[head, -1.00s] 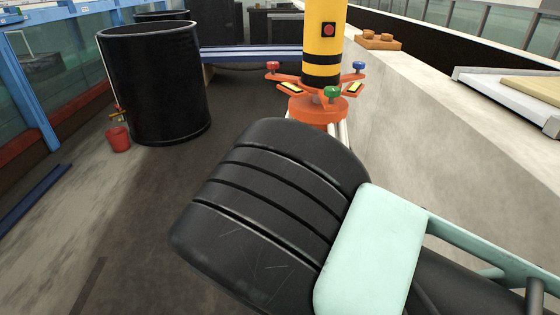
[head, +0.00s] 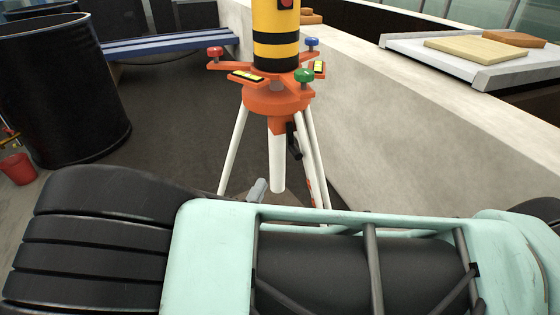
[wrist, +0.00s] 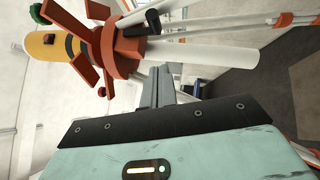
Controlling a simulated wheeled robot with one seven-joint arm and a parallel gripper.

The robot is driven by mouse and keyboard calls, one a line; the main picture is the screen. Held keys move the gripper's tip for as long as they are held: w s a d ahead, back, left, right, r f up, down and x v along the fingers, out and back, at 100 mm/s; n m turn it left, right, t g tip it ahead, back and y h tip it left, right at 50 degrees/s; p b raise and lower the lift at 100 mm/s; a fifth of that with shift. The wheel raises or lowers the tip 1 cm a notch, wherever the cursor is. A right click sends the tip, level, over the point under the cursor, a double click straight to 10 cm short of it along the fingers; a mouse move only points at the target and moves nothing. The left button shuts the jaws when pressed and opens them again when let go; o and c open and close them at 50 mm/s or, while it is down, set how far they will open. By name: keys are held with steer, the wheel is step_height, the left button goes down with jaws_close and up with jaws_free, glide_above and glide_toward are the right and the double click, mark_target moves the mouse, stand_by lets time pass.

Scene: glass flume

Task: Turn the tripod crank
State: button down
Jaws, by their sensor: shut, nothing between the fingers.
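The tripod (head: 277,100) stands ahead of me with an orange head, white legs and a white centre column (head: 276,165). A yellow and black cylinder (head: 276,35) sits on top. The black crank (head: 293,141) is on the right side of the column, just under the head; in the wrist view a dark part that looks like it (wrist: 133,30) sticks out from the orange collar. My gripper (head: 258,187) is shut and empty, low and left of the column, apart from the crank. Its grey fingers show in the wrist view (wrist: 157,82), pointing toward the column.
A black barrel (head: 60,85) and a red bucket (head: 17,168) stand at the left. A blue beam (head: 170,42) lies behind. A concrete wall (head: 400,110) runs along the right, with a tray (head: 480,60) on it. Red, blue and green knobs ring the tripod head.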

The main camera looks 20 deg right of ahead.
steer(key=w+d+r+p, duration=0.2)
steer(key=w+d+p, duration=0.1)
steer(key=d, duration=0.4)
steer(key=shift+w+d+r, duration=0.2)
steer(key=shift+w, duration=0.15)
steer(key=shift+f, duration=0.1)
steer(key=shift+d+f+n+t+b, duration=0.15)
steer(key=shift+d+n+t+b, duration=0.7)
steer(key=shift+n+t+b, duration=0.35)
steer(key=shift+d+f+n+t+b, duration=0.1)
steer(key=shift+d+n+t+b, duration=0.8)
steer(key=shift+n, duration=0.5)
steer(key=shift+a, duration=0.1)
